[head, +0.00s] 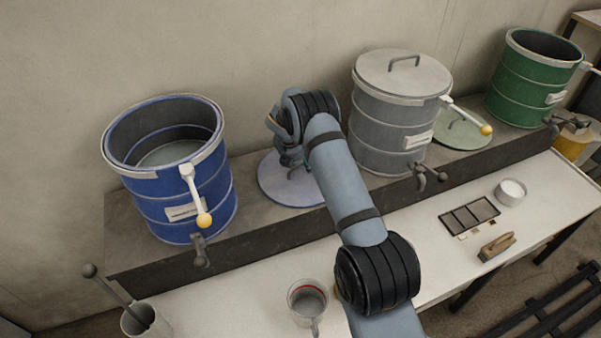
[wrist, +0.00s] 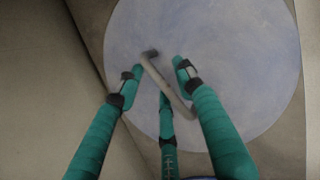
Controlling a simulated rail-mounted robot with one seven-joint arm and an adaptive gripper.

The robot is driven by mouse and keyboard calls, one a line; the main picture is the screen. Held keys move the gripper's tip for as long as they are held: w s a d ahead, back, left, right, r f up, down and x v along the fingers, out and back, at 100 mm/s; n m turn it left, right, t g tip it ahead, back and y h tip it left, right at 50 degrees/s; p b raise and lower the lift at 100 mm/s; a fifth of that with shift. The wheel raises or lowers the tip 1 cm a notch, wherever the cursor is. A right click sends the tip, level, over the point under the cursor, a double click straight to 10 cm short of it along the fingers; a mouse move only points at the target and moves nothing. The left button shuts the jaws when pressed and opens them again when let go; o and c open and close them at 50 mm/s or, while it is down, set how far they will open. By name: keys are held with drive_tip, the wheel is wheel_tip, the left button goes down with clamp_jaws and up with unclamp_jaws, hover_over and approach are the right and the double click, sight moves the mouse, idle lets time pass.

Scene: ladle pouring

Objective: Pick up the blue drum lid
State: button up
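The blue drum lid (head: 272,192) is a pale blue-grey disc with a blue rim, lying flat on the dark ledge between the blue drum and the grey drum. It fills much of the wrist view (wrist: 250,50). Its bar handle (wrist: 168,88) stands up from the middle and runs between my fingers. My gripper (wrist: 158,76) has teal fingers, spread apart with the handle between them; I see no clear grip on it. In the head view my gripper (head: 291,160) points down over the lid, and my arm hides part of the lid and the handle.
The open blue drum (head: 180,195) stands left of the lid, the lidded grey drum (head: 385,130) right of it. A green drum (head: 525,85) and a green lid (head: 462,134) are farther right. On the white table are a cup (head: 308,308), a dark tray (head: 469,216) and a brush (head: 496,246).

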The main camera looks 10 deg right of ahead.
drive_tip(key=shift+c, duration=0.6)
drive_tip(key=c, duration=0.7)
clamp_jaws()
